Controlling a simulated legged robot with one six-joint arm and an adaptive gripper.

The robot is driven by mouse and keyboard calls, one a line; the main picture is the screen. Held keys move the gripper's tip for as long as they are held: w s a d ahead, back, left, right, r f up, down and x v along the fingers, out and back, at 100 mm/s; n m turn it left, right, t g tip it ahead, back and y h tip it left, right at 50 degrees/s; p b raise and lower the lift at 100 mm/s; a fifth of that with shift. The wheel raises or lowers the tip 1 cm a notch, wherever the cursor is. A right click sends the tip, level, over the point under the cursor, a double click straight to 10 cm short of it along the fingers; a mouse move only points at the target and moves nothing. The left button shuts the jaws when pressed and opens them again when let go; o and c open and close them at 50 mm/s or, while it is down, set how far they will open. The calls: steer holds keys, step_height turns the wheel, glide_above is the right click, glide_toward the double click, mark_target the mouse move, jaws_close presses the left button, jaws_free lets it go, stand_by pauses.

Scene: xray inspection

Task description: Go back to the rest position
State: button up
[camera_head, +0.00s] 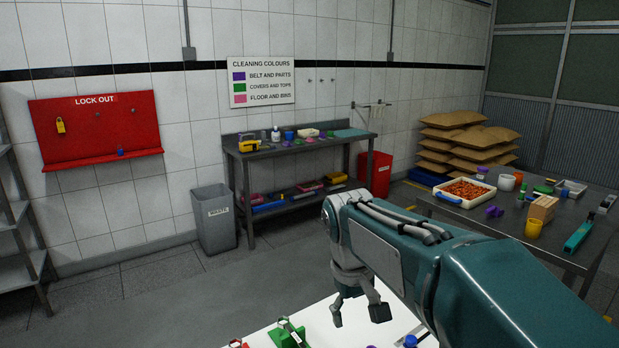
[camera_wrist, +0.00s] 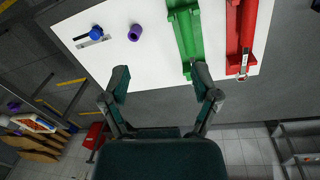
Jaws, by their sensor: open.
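My gripper (camera_head: 358,308) hangs at the end of my teal arm, above the white surface at the bottom of the head view. In the wrist view my gripper (camera_wrist: 160,82) has its two fingers spread apart with nothing between them. On the white surface lie a green holder (camera_wrist: 187,38) and a red holder (camera_wrist: 240,28), which sit beyond the right fingertip. A purple ring-like piece (camera_wrist: 134,33) and a blue-knobbed metal piece (camera_wrist: 95,35) lie to the left. In the head view the green holder (camera_head: 288,333) is partly cut off by the bottom edge.
A dark table (camera_head: 560,262) at right holds a tray of orange pieces (camera_head: 466,192), cups and tools. A workbench (camera_head: 300,150) stands by the wall with a grey bin (camera_head: 214,218) beside it. A red lock-out board (camera_head: 96,130) hangs left. Floor at left is clear.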

steer(key=s+d+f+m+t, duration=0.1)
steer(key=s+d+m+t, duration=0.1)
steer(key=s, duration=0.7)
steer(key=s+d+f+m+t+y, duration=0.1)
steer(key=s+d+t, duration=0.2)
steer(key=s, duration=0.6)
steer(key=shift+d+f+m, duration=0.15)
steer(key=shift+d+m, duration=0.25)
steer(key=shift+d, duration=0.8)
